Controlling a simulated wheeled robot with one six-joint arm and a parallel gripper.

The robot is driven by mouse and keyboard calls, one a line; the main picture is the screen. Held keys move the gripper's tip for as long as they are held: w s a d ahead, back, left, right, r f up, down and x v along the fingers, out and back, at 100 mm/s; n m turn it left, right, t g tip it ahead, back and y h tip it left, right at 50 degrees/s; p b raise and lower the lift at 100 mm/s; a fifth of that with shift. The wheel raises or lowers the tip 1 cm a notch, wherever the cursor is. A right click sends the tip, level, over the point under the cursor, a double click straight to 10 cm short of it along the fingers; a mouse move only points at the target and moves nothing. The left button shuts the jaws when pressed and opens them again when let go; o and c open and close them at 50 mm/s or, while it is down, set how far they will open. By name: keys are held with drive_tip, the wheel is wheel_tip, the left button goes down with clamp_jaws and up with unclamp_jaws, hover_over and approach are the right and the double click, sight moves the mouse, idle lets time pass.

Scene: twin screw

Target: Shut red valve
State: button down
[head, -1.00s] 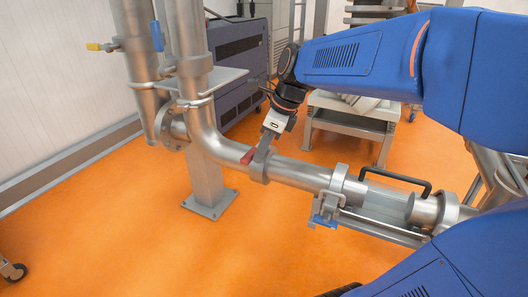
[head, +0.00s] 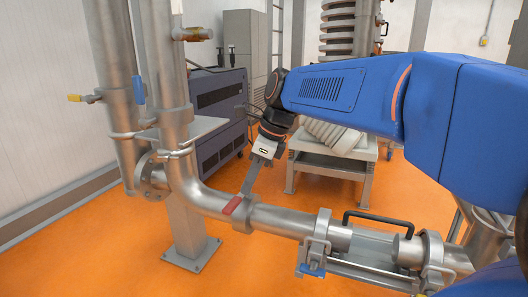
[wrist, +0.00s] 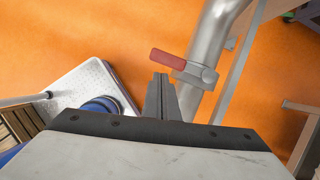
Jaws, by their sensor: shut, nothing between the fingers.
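The red valve handle (head: 231,206) is on a collar of the steel pipe (head: 285,221), left of centre in the head view. In the wrist view the red handle (wrist: 167,59) sticks out left from the pipe, roughly across its run. My gripper (head: 247,190) is shut and empty, pointing down beside the handle at the collar. In the wrist view my gripper's fingertips (wrist: 161,80) are together just below the handle. I cannot tell whether they touch it. The valve's inside is hidden.
A yellow-handled valve (head: 75,97) and a blue handle (head: 138,92) are on the upright pipes at left. A blue-handled fitting (head: 313,270) and a black bar handle (head: 370,218) are further right along the pipe. A metal stand (head: 330,165) is behind my arm.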

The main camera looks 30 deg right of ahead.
drive_tip(key=v, duration=1.1)
drive_tip(key=shift+d, duration=0.2)
drive_tip(key=shift+s+f, duration=0.1)
drive_tip(key=shift+s, duration=0.05)
drive_tip(key=s+a+f+n+t+h, duration=0.1)
drive_tip(key=s+f+n, duration=0.5)
drive_tip(key=f+n, duration=0.5)
drive_tip(key=s+a+f+n+t+h, duration=0.1)
drive_tip(key=s+f+n, duration=0.5)
drive_tip(key=f+n, duration=0.6)
drive_tip(key=a+n+h, duration=0.1)
drive_tip(key=n, duration=0.1)
drive_tip(key=shift+n, duration=0.4)
